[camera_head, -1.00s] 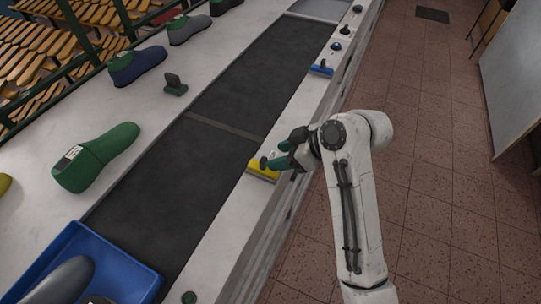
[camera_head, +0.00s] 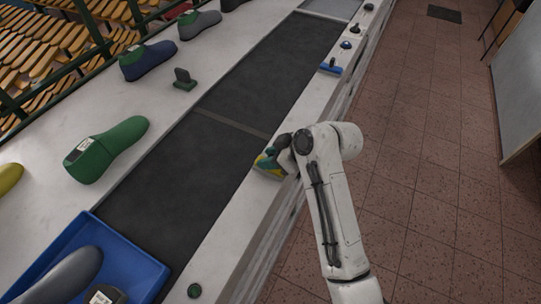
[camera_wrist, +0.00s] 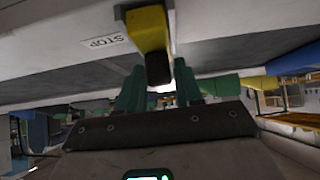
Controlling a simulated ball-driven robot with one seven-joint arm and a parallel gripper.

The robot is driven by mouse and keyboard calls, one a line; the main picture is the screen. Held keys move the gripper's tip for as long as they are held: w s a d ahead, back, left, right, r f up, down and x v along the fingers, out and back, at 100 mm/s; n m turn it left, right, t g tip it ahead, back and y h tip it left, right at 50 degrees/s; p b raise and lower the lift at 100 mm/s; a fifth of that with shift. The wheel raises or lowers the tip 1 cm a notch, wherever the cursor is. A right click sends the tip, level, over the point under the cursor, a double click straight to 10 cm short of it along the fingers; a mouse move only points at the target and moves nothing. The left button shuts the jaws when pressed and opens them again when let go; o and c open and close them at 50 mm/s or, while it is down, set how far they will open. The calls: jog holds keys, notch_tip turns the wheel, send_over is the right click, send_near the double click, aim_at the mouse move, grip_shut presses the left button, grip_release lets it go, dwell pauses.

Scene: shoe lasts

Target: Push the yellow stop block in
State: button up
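The yellow stop block (camera_head: 262,164) sits on the pale rail along the right side of the belt in the head view, partly hidden by my gripper. In the wrist view the yellow block (camera_wrist: 149,28) shows from close up at the top centre, with its dark knob (camera_wrist: 157,69) pointing towards me and a STOP label (camera_wrist: 105,42) beside it. My gripper (camera_head: 273,156) is at the block. In the wrist view its green fingertips (camera_wrist: 160,86) stand apart, with the knob's end in line with the gap. I cannot tell whether they touch it.
A blue stop block (camera_head: 330,66) sits farther along the rail. A blue tray (camera_head: 130,262) with a grey last stands at the near end of the belt (camera_head: 165,190). A green last (camera_head: 112,148) lies on the left ledge.

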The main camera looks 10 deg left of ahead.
grip_shut()
jog(key=a, duration=0.1)
jog(key=w+a+b, duration=0.1)
jog(key=a, duration=0.1)
jog(key=a+b, duration=0.1)
jog(key=shift+w+a, duration=0.35)
jog(key=shift+a, duration=0.05)
jog(key=shift+a+r, duration=0.1)
jog(key=shift+o, duration=1.1)
grip_release()
jog(key=shift+w+a, duration=0.1)
jog(key=shift+a, duration=0.1)
jog(key=shift+o, duration=0.6)
jog(key=shift+d, duration=0.1)
